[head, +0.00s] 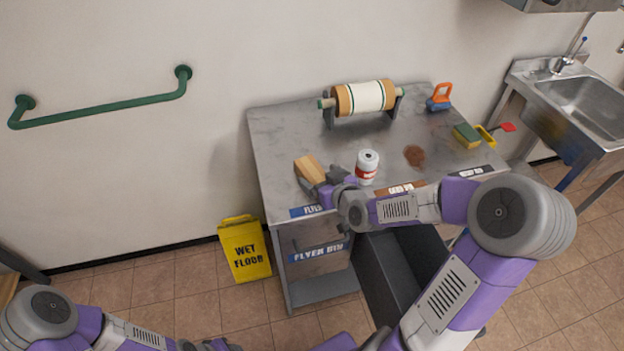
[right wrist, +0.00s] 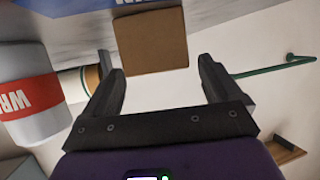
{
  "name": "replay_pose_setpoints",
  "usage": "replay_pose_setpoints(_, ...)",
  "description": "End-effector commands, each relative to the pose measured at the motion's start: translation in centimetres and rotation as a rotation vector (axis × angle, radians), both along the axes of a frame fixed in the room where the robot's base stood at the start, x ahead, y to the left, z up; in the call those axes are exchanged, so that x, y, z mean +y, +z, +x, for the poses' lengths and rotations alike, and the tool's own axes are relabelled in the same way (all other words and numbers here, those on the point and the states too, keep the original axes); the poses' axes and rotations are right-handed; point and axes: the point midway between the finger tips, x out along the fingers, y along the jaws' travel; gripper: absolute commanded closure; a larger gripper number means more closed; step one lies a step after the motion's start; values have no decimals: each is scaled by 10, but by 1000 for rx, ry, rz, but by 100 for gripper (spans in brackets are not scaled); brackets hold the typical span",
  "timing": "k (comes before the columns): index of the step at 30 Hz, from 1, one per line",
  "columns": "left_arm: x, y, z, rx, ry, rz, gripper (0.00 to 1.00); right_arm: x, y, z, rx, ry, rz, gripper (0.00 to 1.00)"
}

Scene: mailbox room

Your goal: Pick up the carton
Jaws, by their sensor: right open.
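The carton is a plain tan box (head: 309,168) at the left part of the metal table's top in the head view. In the right wrist view the carton (right wrist: 150,42) shows its flat brown face between and beyond the fingertips. My right gripper (head: 320,184) is open and close to the carton, with its fingers pointing at it. I see no finger shut on it, and contact cannot be told. My left arm (head: 45,315) shows at the lower left, with its fingers out of view.
A white and red can (head: 367,166) stands right of my right gripper; it also shows in the right wrist view (right wrist: 30,95). The metal table (head: 275,135) also bears a paper roll (head: 365,97), a brown stain and a sponge (head: 467,135). A yellow wet floor sign (head: 245,249) stands left.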

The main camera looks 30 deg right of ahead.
Motion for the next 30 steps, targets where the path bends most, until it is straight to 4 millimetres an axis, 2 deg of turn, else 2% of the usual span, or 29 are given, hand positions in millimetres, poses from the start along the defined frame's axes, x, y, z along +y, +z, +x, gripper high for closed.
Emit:
replay_pose_setpoints(1,0,-12,0,0,0,0,57,1,-7,7,-3,2,3,8)
replay_pose_setpoints(6,0,-24,0,0,0,0,57,2,-13,24,-2,1,3,8)
replay_pose_setpoints(17,0,-25,0,0,0,0,57,1,-13,29,1,1,0,10)
replay_pose_setpoints(27,0,-25,0,-1,0,0,57,1,-13,29,1,1,0,62)
replay_pose_setpoints(30,0,-25,0,-1,0,0,57,1,-13,29,1,1,0,64)
